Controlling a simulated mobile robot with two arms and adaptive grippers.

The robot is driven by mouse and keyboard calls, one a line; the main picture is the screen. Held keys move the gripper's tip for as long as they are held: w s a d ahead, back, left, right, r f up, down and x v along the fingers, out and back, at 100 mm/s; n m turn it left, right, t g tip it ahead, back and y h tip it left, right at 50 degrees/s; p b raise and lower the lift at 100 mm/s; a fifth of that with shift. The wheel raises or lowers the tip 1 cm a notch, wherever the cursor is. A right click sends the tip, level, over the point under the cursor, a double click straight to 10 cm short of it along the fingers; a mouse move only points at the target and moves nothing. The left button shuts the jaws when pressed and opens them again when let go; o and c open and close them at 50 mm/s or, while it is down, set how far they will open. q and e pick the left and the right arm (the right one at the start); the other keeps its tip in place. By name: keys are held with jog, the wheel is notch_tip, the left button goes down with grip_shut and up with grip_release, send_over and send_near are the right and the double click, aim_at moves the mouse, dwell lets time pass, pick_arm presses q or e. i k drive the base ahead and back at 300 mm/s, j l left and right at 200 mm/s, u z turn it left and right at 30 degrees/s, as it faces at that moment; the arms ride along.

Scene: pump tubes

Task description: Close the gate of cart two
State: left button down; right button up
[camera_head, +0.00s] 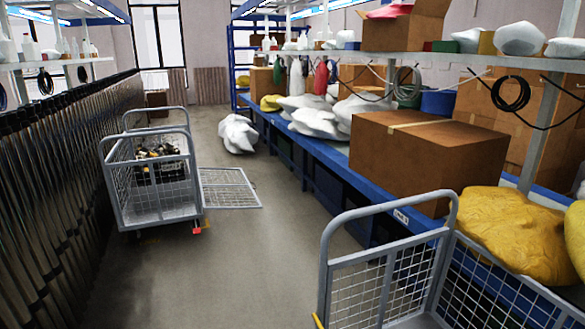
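A grey wire-mesh cart (117,183) stands on the floor at the left, beside the dark rack. Dark and yellowish parts (158,162) lie inside it. A mesh gate panel (229,187) lies low and flat, extending from its right side over the floor, so this cart's right side looks open. A second grey mesh cart (325,262) stands close at the lower right, cut off by the picture edge; its gate cannot be made out. I cannot read a number on either cart. Neither of my grippers is in view.
A blue workbench (330,185) runs along the right with a large cardboard box (428,146), a yellow bag (505,232) and white bags. A white bag (238,134) lies on the floor at the back. Dark tubes (50,180) line the left. The middle floor (245,265) is clear.

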aim_at(260, 206)
jog(key=i+j+u, duration=0.35)
jog(key=i+j, duration=0.2)
jog(key=i, duration=0.3)
jog(key=i+j+u, duration=0.2)
jog(key=i, duration=0.3)
jog(key=i+j+u, duration=0.2)
jog(key=i, duration=0.25)
jog(key=i+z, duration=0.25)
jog(key=i, duration=0.3)
jog(key=i+z, duration=0.3)
jog(key=i, duration=0.3)
jog(key=i+j+z, duration=0.25)
jog(key=i, duration=0.3)
jog(key=i+l+z, duration=0.25)
jog(key=i, duration=0.25)
jog(key=i+z, duration=0.2)
jog(key=i, duration=0.35)
